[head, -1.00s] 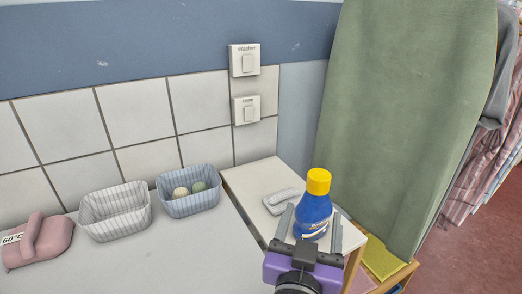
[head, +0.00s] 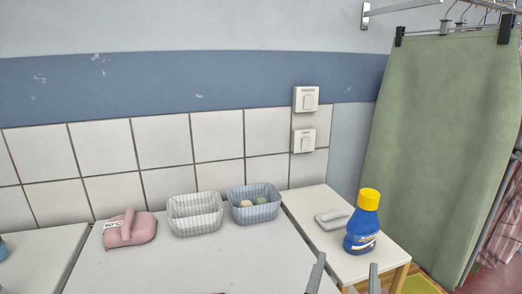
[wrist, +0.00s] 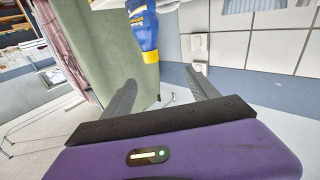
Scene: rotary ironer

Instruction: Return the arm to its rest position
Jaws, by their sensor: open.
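My gripper (head: 345,277) shows only its two grey fingertips at the bottom edge of the head view. The fingers are apart with nothing between them. In the wrist view my gripper (wrist: 165,95) is also open and empty. A blue bottle with a yellow cap (head: 362,222) stands upright on the small white side table (head: 372,262), apart from the fingers and behind them. The bottle also shows in the wrist view (wrist: 144,30), upside down at the top.
A grey-white handled item (head: 332,219) lies beside the bottle. A white basket (head: 195,214), a blue basket (head: 254,203) with small balls and a pink iron-like object (head: 130,229) stand on the white surface. Two wall switches (head: 305,120) are above. A green cloth (head: 430,150) hangs at right.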

